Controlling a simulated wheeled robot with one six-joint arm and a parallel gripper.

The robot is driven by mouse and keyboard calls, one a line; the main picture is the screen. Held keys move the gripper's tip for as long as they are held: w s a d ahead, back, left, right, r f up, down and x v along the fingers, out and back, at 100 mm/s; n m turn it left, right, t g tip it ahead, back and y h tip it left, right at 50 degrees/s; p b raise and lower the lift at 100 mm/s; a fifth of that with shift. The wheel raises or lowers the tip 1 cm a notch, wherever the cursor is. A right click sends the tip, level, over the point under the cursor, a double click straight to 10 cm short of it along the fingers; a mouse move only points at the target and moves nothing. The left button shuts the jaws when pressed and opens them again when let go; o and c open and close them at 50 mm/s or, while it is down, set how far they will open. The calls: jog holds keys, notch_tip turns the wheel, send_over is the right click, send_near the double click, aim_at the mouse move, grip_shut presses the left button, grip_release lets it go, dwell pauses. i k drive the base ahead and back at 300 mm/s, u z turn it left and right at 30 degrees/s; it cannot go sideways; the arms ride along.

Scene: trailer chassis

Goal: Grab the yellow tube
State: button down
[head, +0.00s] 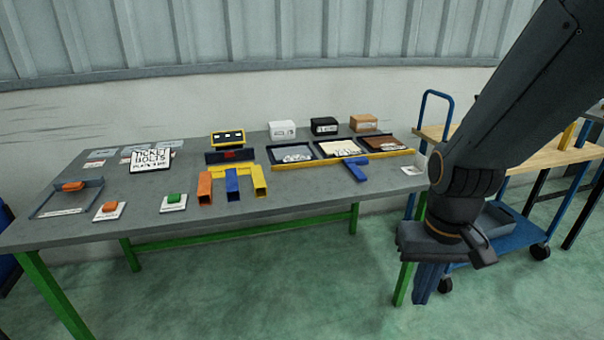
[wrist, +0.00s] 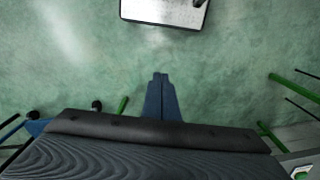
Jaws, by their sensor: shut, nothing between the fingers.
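The yellow tube (head: 258,182) lies on the grey table with an open square end facing me. It is the rightmost of a row of three tubes, beside a blue tube (head: 232,185) and an orange tube (head: 205,187). My gripper (head: 424,298) hangs pointing down past the table's right front corner, well to the right of the yellow tube and apart from it. Its blue fingers are together and empty, and they also show in the wrist view (wrist: 160,76) above green floor. The wrist view does not show the yellow tube.
The grey table (head: 300,205) also bears orange and green buttons, a label sign (head: 152,158), small boxes and three trays behind a yellow rail (head: 330,163). A blue tube piece (head: 356,171) lies before the rail. A wheeled cart (head: 520,238) stands at right, partly behind my arm. The floor in front is clear.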

aim_at(259, 182)
jog(key=z, duration=0.05)
jog(key=k, duration=0.6)
jog(key=u, duration=0.85)
jog(key=i, duration=1.9)
jog(key=z, duration=0.2)
